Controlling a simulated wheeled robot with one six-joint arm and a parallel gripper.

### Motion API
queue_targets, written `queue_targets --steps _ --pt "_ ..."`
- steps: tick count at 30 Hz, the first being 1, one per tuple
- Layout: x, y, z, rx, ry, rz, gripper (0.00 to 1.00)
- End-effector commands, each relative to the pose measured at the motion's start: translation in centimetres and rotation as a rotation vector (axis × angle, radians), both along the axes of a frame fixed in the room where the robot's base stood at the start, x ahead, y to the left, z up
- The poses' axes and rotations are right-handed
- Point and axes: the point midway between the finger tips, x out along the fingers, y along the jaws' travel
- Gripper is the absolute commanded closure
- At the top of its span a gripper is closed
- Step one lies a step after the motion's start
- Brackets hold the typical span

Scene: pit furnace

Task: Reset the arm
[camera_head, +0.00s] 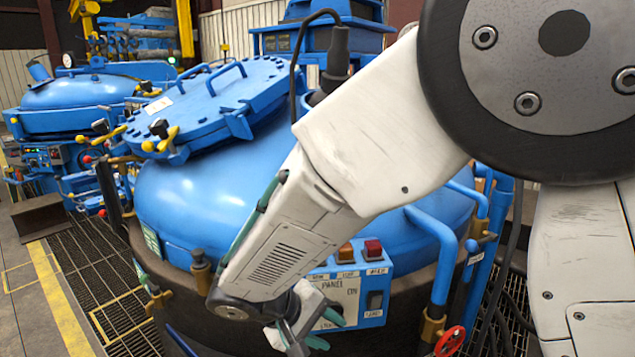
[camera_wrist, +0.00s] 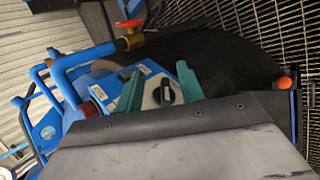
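My arm reaches down from the upper right in the head view. My gripper (camera_head: 327,330) is at the bottom centre, in front of the lower left part of a blue control panel (camera_head: 346,285). Its two green fingers are apart, with nothing held between them. In the wrist view my gripper (camera_wrist: 160,82) also shows open. A black rotary knob (camera_wrist: 163,92) on the panel appears between the fingers there; the gap to it is hard to judge. My gripper hides part of the panel.
A blue furnace (camera_head: 190,190) with a bolted lid (camera_head: 215,95) stands close behind my arm. Blue pipes and a red valve wheel (camera_head: 450,342) are right of the panel. Another blue furnace (camera_head: 80,95) stands back left. Floor grating (camera_head: 95,275) lies at left.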

Motion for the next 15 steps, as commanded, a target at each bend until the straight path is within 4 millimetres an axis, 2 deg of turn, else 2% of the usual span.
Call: queue_targets --steps 1,8,15 --pt "-0.6 -1.5 1.0 0.015 0.041 -0.017 0.62" --pt "-4.4 -8.4 5.1 0.138 0.224 -0.098 0.62" --pt "-9.6 -15.5 9.4 0.372 0.313 -0.201 0.62"
